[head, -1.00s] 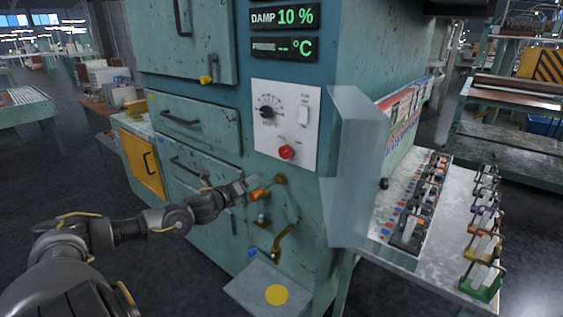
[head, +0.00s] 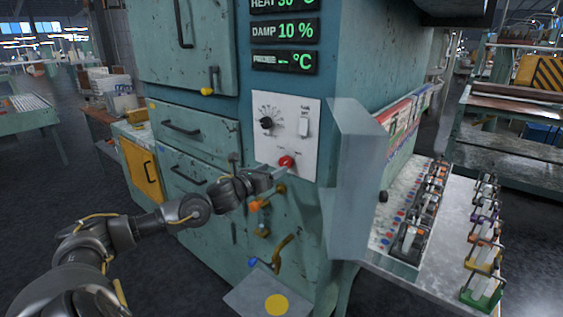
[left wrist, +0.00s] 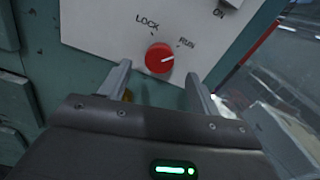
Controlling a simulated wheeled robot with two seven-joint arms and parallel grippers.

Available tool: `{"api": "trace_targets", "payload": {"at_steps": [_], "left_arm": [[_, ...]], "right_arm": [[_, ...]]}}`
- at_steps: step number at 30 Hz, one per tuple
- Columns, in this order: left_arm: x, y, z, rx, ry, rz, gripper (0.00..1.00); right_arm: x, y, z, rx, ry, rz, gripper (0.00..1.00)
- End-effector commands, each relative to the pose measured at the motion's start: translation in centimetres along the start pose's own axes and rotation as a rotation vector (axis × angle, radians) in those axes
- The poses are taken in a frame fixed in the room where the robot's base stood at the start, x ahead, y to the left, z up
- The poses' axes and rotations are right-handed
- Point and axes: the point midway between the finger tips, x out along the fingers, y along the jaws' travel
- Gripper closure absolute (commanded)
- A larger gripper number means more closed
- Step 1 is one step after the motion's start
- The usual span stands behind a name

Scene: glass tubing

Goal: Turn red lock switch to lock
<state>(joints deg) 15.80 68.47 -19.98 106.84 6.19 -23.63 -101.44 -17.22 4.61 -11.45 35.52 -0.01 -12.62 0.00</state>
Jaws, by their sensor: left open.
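The red lock switch (head: 286,162) is a round red knob low on the white control panel (head: 301,120) of the teal machine. In the left wrist view the red knob (left wrist: 160,58) sits below the words LOCK, at its upper left, and RUN, at its upper right. Its pale pointer line points toward RUN. My left gripper (head: 280,172) is just below the knob. In the left wrist view my left gripper's fingers (left wrist: 160,75) are open, one on each side of the knob's lower part, with nothing visibly held. My right gripper is not in view.
Above the knob are a black dial (head: 266,122) and a white rocker switch (head: 304,126). A raised grey panel (head: 352,180) stands right of the control panel. An orange-handled valve (head: 256,205) is below the gripper. A side table (head: 455,222) holds several clamped pieces.

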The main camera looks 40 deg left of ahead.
Motion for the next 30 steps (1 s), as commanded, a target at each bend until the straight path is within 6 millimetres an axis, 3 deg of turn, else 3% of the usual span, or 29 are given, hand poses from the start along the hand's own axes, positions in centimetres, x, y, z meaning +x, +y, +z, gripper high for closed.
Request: {"api": "trace_targets", "payload": {"at_steps": [9, 22, 30], "left_arm": [[4.5, 0.1, 0.2, -0.003, -0.001, 0.002, 0.37], [5.4, 0.0, -0.1, 0.0, 0.001, 0.0, 0.37], [5.4, 0.0, 0.0, 0.0, 0.001, 0.0, 0.71]], "right_arm": [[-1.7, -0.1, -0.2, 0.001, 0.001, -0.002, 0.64], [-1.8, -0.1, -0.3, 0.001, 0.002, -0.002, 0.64], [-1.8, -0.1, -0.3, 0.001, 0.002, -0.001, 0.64]]}}
